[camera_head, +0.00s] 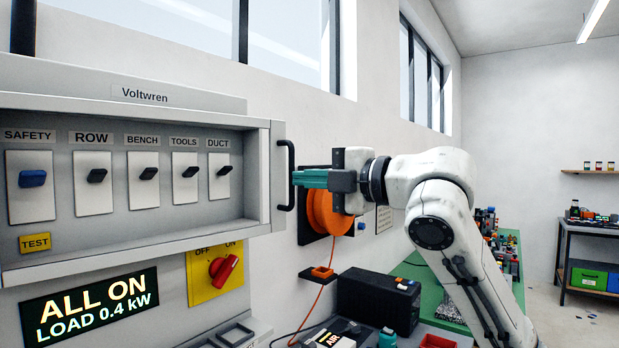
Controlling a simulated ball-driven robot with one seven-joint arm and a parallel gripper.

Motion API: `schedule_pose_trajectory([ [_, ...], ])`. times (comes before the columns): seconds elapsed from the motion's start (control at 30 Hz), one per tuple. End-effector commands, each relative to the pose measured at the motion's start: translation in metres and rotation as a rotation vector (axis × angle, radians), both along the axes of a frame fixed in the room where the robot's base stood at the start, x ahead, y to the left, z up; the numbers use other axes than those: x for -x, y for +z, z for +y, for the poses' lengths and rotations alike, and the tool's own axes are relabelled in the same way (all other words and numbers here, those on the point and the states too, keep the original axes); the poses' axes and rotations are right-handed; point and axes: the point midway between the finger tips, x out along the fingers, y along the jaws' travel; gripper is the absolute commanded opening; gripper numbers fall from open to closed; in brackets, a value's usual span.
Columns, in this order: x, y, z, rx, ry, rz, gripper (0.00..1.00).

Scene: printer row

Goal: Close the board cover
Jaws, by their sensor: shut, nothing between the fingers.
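The grey Voltwren board (145,95) is on the wall at the left. Its cover (130,245) shows as a grey frame around the row of switches, with a black handle (287,175) on its right edge. The switches are seen through the frame. I cannot tell whether the cover is flush or slightly ajar. My gripper (296,179) reaches in from the right with its teal fingers shut and empty. The fingertips are right beside the handle's right side; I cannot tell whether they touch it.
A red rotary switch (223,270) on a yellow plate and a lit "ALL ON" display (92,303) are below the cover. An orange hose reel (331,212) is behind my gripper. A black case (378,302) and a green bench (411,268) are lower right.

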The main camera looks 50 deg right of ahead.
Motion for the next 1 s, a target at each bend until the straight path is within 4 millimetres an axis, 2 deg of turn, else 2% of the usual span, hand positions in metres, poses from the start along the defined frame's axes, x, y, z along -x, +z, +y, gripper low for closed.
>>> schedule_pose_trajectory([
  [0.13, -0.008, 0.0, -0.002, -0.001, 0.019, 0.003, 0.0],
  [0.4, -0.051, 0.001, -0.011, -0.002, 0.128, 0.002, 0.0],
  [0.5, -0.06, 0.001, -0.013, -0.002, 0.154, 0.001, 0.0],
  [1.0, -0.067, 0.002, -0.012, 0.002, 0.166, -0.003, 0.0],
])
